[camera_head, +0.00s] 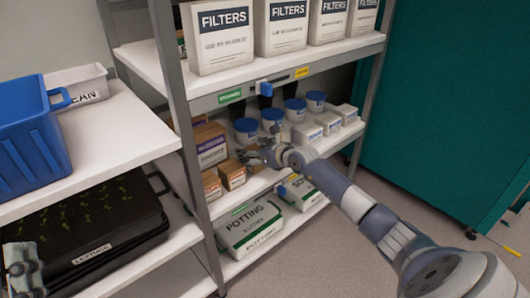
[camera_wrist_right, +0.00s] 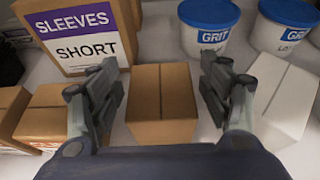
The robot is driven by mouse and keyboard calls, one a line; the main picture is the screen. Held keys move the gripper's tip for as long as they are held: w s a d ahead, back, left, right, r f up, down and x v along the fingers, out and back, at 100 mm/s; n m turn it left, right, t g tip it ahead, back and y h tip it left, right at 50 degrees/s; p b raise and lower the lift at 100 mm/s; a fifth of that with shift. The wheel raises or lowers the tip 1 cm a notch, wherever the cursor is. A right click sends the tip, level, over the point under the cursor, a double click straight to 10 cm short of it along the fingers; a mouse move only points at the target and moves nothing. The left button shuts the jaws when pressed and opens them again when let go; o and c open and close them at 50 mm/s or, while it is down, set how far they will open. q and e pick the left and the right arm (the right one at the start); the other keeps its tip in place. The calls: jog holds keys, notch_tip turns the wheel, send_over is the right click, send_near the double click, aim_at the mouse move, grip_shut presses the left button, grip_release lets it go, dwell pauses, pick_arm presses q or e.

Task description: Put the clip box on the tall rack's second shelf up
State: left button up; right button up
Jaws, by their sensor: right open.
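A small plain brown box (camera_wrist_right: 162,105), which looks like the clip box, sits upright on a pale shelf in the right wrist view; no label on it is readable. My right gripper (camera_wrist_right: 162,95) is open, one finger on each side of the box, with gaps showing. In the head view my right gripper (camera_head: 262,154) reaches in over the front of the tall rack's second shelf up (camera_head: 262,183) and largely hides the box there. My left gripper (camera_head: 22,268) shows partly at the lower left edge; its jaws are unclear.
A sleeves carton (camera_wrist_right: 82,35), brown boxes (camera_head: 231,174), blue-lidded grit tubs (camera_head: 272,120) and white boxes (camera_head: 328,123) share the shelf. Filters boxes (camera_head: 281,25) stand above, potting bags (camera_head: 250,230) below. A left-hand rack holds a blue crate (camera_head: 30,145) and a lettuce tray (camera_head: 100,225).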

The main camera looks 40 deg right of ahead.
jog(key=p+v, duration=0.2)
jog(key=v, duration=0.3)
jog(key=shift+s, duration=0.1)
jog(key=shift+a+p+v, duration=0.25)
jog(key=shift+p+v, duration=0.65)
jog(key=shift+v, duration=2.4)
jog(key=s+a+r+m+t+y, duration=0.2)
jog(key=s+a+r+m+t, duration=0.15)
jog(key=a+m, duration=0.5)
jog(key=s+a+r+m+t+y, duration=0.1)
jog(key=s+a+r+m+t, duration=0.2)
jog(key=a+r+m, duration=0.5)
pick_arm(q)
notch_tip(320, 180, down, 18)
jog(key=w+a+g+y, duration=0.1)
jog(key=w+g+y, duration=0.1)
jog(key=g, duration=0.8)
jog(key=shift+w+a+r+y, duration=0.25)
jog(key=shift+a+y, duration=0.15)
jog(key=shift+y, duration=0.4)
pick_arm(e)
jog(key=s+a+f+m+g, duration=0.3)
jog(key=s+a+f+m, duration=0.1)
jog(key=m, duration=0.5)
jog(key=s+a+f+m+g+h, duration=0.1)
jog(key=s+a+f+m+g, duration=0.2)
jog(key=s+a+f+m, duration=0.2)
jog(key=a+f+m, duration=0.1)
jog(key=a+m, duration=0.2)
jog(key=m, duration=0.1)
